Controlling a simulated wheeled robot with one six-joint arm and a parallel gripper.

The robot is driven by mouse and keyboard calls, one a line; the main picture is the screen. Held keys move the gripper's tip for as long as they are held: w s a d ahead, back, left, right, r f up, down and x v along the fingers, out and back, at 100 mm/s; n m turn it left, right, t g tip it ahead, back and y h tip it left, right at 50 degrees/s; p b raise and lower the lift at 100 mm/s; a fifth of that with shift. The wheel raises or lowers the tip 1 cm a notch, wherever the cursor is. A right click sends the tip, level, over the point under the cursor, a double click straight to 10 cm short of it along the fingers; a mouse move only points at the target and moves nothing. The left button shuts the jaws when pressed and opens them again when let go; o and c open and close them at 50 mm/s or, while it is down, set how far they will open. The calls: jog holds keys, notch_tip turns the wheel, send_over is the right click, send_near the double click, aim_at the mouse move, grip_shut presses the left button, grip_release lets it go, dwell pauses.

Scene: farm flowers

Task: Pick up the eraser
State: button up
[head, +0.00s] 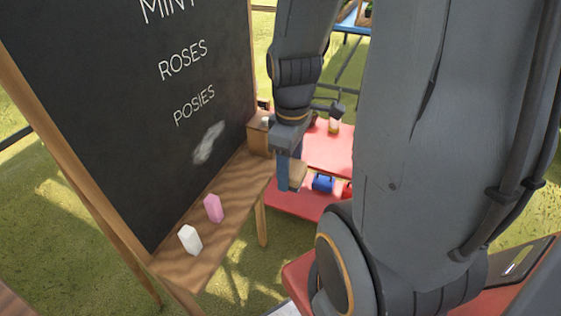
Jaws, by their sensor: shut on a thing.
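My gripper (289,178) hangs pointing down just right of the chalkboard's ledge. It is shut on a tan block (298,177), which looks like the eraser. The block is held beside the blue-grey fingers, off the ledge, with red shelving behind it. Part of the block is hidden by a finger. The far finger is mostly hidden.
The chalkboard (120,90) has white lettering and a chalk smudge. Its wooden ledge (190,205) holds a white block (190,240), a pink block (213,208) and a small wooden box (260,137) at the far end. Red shelves (325,150) stand behind my gripper.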

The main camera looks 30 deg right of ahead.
jog(key=shift+s+d+r+p, duration=0.15)
jog(key=shift+s+d+p, duration=0.3)
jog(key=shift+p, duration=1.25)
jog(key=shift+s+d+r+p, duration=0.15)
jog(key=shift+s+p, duration=0.5)
jog(key=shift+p, duration=1)
jog(key=s+d+p, duration=0.1)
jog(key=p, duration=0.1)
jog(key=s+p, duration=0.1)
jog(key=p, duration=0.1)
jog(key=shift+s+d+f, duration=0.1)
jog(key=shift+d+f, duration=0.15)
jog(key=shift+d, duration=0.1)
jog(key=o, duration=0.5)
jog(key=c, duration=0.4)
